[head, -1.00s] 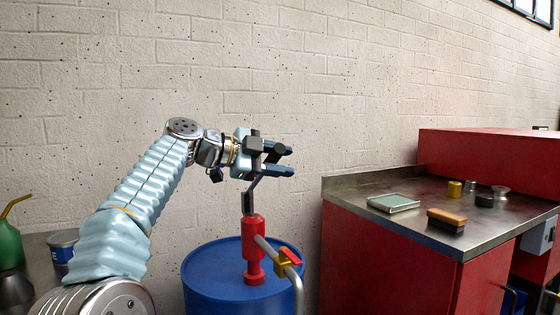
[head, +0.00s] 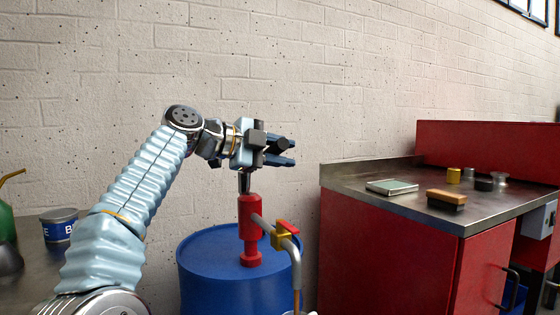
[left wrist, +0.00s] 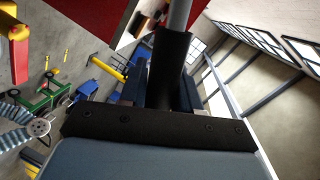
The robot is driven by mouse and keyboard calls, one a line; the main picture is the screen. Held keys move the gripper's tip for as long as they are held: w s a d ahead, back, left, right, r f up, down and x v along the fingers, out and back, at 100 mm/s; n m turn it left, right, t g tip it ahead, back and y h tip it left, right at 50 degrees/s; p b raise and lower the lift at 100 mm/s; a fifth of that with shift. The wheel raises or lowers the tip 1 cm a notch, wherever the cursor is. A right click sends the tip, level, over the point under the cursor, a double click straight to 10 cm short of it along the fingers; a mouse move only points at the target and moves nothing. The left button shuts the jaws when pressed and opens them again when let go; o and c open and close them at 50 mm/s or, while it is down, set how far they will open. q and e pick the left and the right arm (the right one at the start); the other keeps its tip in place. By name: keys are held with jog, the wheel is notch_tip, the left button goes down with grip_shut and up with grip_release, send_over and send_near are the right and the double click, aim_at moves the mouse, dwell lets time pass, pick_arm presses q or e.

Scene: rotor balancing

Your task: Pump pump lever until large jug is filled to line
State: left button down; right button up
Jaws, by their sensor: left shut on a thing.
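A red hand pump (head: 250,230) stands upright on a blue drum (head: 205,262). Its grey spout pipe (head: 295,262) bends down at the right, with a thin amber strand (head: 297,301) below its end. My left gripper (head: 280,153) is above the pump, shut on the pump lever; a short dark lever piece (head: 244,183) shows under it. In the left wrist view, a black grip (left wrist: 170,62) on a grey rod sits between the fingers. A pale rim (head: 300,313) at the bottom edge may be the large jug; its body and line are out of view.
A red bench (head: 385,240) with a steel top stands at the right, holding a tray (head: 391,187), a brush (head: 446,199) and small pots. A blue-labelled tin (head: 58,226) and a green can (head: 6,222) are at the left. A brick wall is behind.

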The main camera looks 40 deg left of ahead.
pick_arm(q)
jog(key=shift+d+f, duration=0.1)
jog(key=shift+f, duration=0.2)
jog(key=c, duration=0.9)
grip_release()
jog(key=shift+s, duration=0.15)
jog(key=shift+p+v, duration=0.35)
jog(key=shift+v, duration=6.55)
jog(key=shift+r, duration=0.1)
